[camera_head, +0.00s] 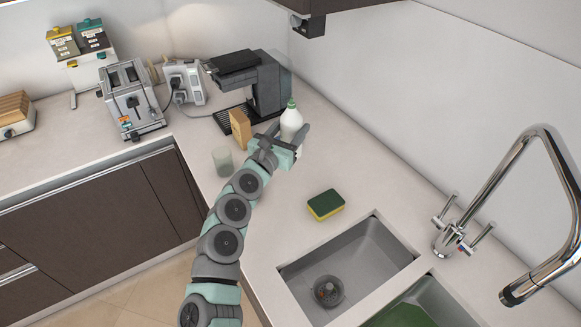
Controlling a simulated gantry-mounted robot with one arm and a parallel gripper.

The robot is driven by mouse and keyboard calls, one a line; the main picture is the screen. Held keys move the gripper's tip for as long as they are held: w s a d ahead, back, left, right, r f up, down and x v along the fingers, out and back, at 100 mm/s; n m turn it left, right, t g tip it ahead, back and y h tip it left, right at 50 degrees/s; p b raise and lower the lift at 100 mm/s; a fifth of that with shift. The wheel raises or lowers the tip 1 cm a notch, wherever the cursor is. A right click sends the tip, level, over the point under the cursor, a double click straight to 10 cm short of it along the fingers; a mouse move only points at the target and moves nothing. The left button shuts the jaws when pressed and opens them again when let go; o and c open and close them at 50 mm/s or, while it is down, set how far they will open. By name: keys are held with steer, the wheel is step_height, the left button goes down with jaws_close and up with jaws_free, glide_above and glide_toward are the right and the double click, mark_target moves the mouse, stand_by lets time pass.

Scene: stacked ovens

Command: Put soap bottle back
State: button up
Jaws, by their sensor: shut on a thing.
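The soap bottle (291,122) is white with a green cap. It stands upright in the corner part of the counter, in front of the black coffee machine. My gripper (287,143) is shut on the bottle, with its fingers around the lower part. The gripper hides some of the bottle's lower body. I cannot tell whether the bottle's base touches the counter.
A yellow-green sponge (325,204) lies by the sink (345,265). A tan box (240,129) and a glass (223,161) stand left of my gripper. The coffee machine (265,85) is behind. The tap (530,200) rises at right. Counter between sponge and bottle is clear.

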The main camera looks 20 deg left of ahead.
step_height(320, 180, down, 12)
steer(key=b, duration=0.2)
steer(key=shift+r+b, duration=0.15)
steer(key=shift+b, duration=0.15)
steer(key=o, duration=1.6)
steer(key=shift+r, duration=0.1)
steer(key=s, duration=0.8)
steer(key=s+a+p, duration=0.1)
steer(key=s, duration=0.3)
